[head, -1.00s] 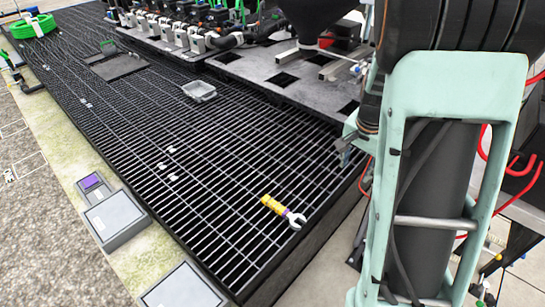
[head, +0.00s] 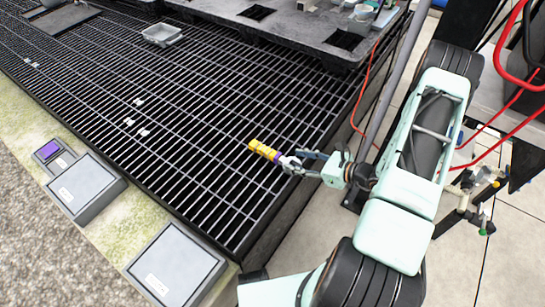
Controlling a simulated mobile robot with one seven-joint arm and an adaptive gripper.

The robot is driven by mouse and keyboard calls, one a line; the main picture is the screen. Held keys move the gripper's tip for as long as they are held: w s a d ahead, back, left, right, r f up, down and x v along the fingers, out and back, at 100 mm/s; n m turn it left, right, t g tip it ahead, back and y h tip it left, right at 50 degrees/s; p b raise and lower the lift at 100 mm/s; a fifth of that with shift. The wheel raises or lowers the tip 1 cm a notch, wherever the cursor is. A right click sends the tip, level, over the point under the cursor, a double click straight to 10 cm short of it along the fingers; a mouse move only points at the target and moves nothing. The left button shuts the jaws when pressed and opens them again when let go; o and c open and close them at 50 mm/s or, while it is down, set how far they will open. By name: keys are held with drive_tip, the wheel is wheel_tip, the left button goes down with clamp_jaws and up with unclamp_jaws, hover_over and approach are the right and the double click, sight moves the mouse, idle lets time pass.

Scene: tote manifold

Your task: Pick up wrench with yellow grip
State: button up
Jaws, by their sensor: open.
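The wrench with the yellow grip (head: 264,151) lies on the black grating (head: 190,130) near its right edge. Its yellow handle points to the upper left, and a purple band sits between the handle and the metal head. My gripper (head: 298,161) comes in from the right, with its dark fingers open around or just over the metal head end. The fingers partly hide the head, and I cannot tell whether they touch it.
A small grey tray (head: 163,34) sits farther back on the grating. A dark pallet (head: 290,28) stands at the back. Grey boxes (head: 86,188) and (head: 178,268) line the left front edge. An orange cable (head: 362,95) hangs right of the grating. Grating around the wrench is clear.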

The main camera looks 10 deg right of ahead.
sight(276, 154)
drive_tip(key=x, duration=0.3)
drive_tip(key=b+x, duration=0.1)
drive_tip(key=x, duration=0.3)
drive_tip(key=b+x, duration=0.1)
drive_tip(key=x, duration=0.2)
drive_tip(key=shift+w+f, duration=0.15)
drive_tip(key=shift+w, duration=0.4)
drive_tip(key=shift+c, duration=0.4)
clamp_jaws()
